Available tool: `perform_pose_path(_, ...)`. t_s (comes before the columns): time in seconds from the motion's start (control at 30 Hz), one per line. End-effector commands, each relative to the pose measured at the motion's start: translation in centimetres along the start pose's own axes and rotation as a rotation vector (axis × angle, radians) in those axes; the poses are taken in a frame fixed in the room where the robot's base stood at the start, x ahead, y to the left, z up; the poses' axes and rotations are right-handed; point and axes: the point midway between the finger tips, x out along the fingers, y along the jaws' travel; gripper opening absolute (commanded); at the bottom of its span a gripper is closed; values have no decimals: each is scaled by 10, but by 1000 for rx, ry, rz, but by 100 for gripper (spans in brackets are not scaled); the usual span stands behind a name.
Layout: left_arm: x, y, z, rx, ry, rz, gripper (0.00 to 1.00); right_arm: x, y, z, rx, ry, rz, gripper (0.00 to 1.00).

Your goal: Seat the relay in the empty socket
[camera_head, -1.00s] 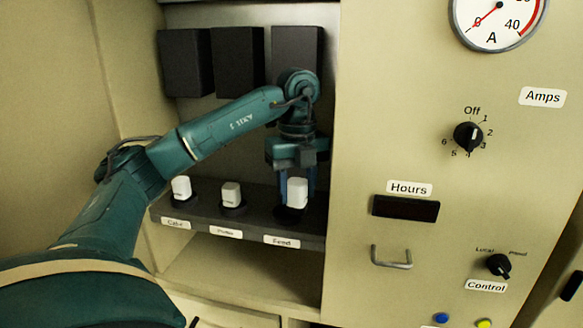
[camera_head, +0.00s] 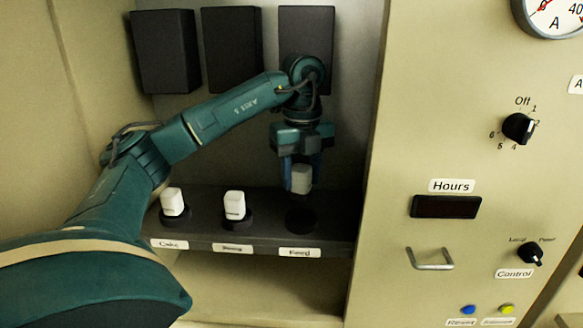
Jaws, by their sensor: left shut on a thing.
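My left gripper (camera_head: 301,172) points down and is shut on a pale grey relay (camera_head: 301,181). It holds the relay upright above the round black socket (camera_head: 301,220) at the right end of the dark shelf, behind the label "Feed". This socket is empty, and a gap shows between it and the relay's underside. Two other white relays stand in sockets to the left: one at the far left (camera_head: 172,202) behind the label "Cake", and one in the middle (camera_head: 235,205). My right gripper is not in view.
The dark shelf (camera_head: 200,234) sits in a beige cabinet bay. Three black boxes hang on the back wall, the right one (camera_head: 305,35) partly behind my arm. A panel at right carries a knob (camera_head: 519,128), a handle (camera_head: 430,263) and an hours meter (camera_head: 444,207).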

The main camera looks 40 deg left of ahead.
Motion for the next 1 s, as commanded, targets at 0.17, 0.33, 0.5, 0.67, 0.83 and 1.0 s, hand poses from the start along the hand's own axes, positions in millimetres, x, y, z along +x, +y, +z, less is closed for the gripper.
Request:
perform_pose_path(0.17,14,0,0,1,0,0,19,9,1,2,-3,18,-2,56)
perform_pose_path(0.33,34,0,0,0,0,-1,19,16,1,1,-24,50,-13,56)
perform_pose_path(0.5,49,0,0,0,0,-1,19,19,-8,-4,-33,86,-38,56)
perform_pose_path(0.67,56,0,0,0,0,-1,19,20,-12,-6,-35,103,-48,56)
perform_pose_path(0.83,58,0,0,0,0,-1,19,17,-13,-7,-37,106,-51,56)
perform_pose_path(1.0,57,0,0,0,0,-1,19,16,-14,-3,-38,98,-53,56)
